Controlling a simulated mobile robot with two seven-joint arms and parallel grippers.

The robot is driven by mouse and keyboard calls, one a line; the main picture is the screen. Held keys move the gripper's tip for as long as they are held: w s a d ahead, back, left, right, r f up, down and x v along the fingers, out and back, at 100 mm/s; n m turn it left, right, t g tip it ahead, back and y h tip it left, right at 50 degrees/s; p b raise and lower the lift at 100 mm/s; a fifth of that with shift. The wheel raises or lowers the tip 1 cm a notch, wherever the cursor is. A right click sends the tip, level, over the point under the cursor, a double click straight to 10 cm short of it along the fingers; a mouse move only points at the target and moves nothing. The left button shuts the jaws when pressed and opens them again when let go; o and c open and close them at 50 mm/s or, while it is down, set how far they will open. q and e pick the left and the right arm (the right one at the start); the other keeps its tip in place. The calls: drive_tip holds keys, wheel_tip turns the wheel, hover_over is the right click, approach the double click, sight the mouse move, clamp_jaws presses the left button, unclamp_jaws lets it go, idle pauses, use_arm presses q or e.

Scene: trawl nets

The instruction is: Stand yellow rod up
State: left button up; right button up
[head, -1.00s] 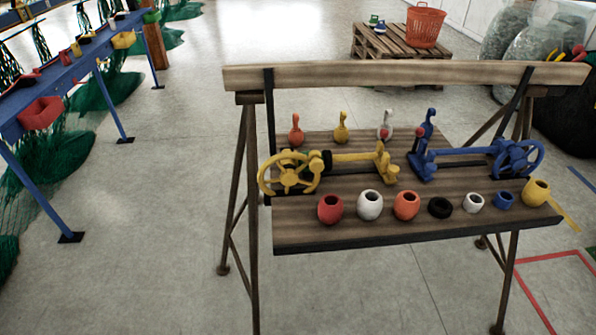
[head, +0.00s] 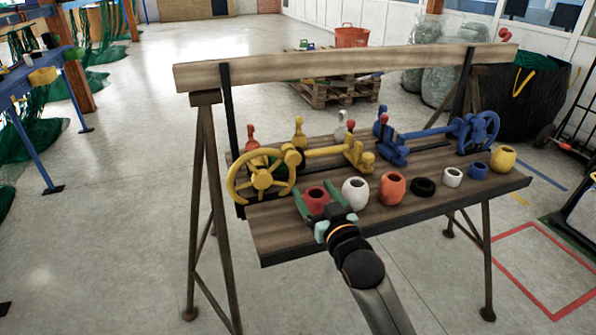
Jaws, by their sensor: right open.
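The yellow rod (head: 328,151) lies roughly level on the wooden bench, between a yellow spoked wheel (head: 262,175) at its left end and a yellow bracket (head: 358,155) at its right. My right gripper (head: 317,197) reaches in from below, over the front of the bench. Its green fingers are open, one to each side of the red pot (head: 316,198) in the picture; I cannot tell whether they touch it. The gripper is in front of and below the rod, apart from it. My left gripper is out of view.
A blue rod (head: 428,131) with a wheel lies to the right. A row of pots, including a white one (head: 355,193) and an orange one (head: 391,187), lines the front board. A thick wooden beam (head: 350,66) spans the back, above the bench.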

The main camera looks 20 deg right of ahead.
sight(294, 162)
drive_tip(key=w, duration=0.3)
drive_tip(key=w+b, duration=0.1)
drive_tip(key=w, duration=0.7)
drive_tip(key=shift+a, duration=0.25)
drive_tip(key=shift+w+r, duration=0.1)
drive_tip(key=shift+w, duration=0.55)
drive_tip(key=c, duration=0.9)
clamp_jaws()
